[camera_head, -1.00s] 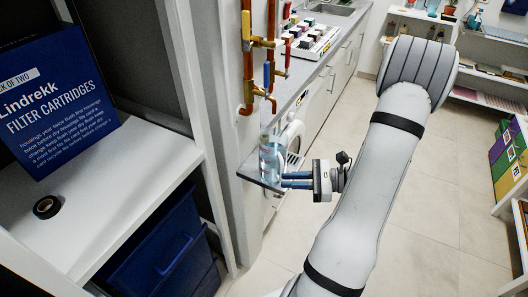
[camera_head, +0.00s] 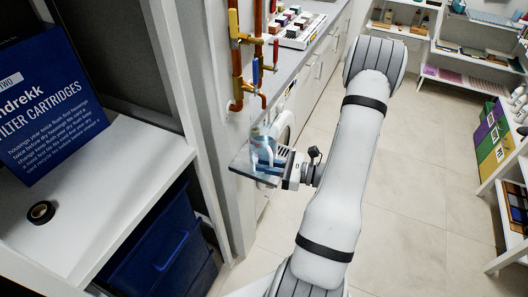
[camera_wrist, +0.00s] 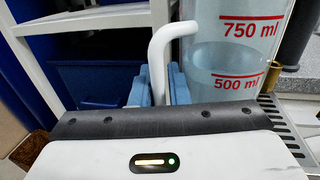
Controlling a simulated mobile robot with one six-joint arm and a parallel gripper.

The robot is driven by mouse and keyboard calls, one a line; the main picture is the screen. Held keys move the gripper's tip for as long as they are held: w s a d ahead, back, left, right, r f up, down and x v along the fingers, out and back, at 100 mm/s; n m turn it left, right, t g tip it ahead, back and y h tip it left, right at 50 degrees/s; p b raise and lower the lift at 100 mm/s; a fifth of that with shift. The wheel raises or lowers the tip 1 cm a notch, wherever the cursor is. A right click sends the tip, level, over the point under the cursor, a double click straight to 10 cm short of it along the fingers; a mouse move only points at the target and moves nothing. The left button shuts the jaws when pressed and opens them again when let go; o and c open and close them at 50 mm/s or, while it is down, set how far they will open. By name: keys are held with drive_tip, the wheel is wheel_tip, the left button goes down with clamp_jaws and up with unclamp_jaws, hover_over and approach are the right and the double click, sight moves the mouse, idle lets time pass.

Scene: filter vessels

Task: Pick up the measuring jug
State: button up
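The measuring jug (camera_head: 266,147) is clear, with pale blue liquid inside. It stands upright on a small dark shelf (camera_head: 240,166) by the wall pipes. In the wrist view the jug (camera_wrist: 240,50) shows red 750 ml and 500 ml marks, with liquid near the 500 mark. Its white handle (camera_wrist: 157,58) is on the left side, facing my gripper. My gripper (camera_head: 266,163) reaches in from the right, its blue fingers (camera_wrist: 160,87) on either side of the handle. The fingers are close to the handle; whether they press on it cannot be made out.
Copper pipes with valves (camera_head: 250,60) rise just behind the jug. A white shelf unit at left holds a blue filter cartridge box (camera_head: 45,105) and a black tape roll (camera_head: 41,212). A counter (camera_head: 310,45) runs behind. The floor at right is clear.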

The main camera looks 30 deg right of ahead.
clamp_jaws()
drive_tip(key=shift+r, duration=0.15)
idle(0.4)
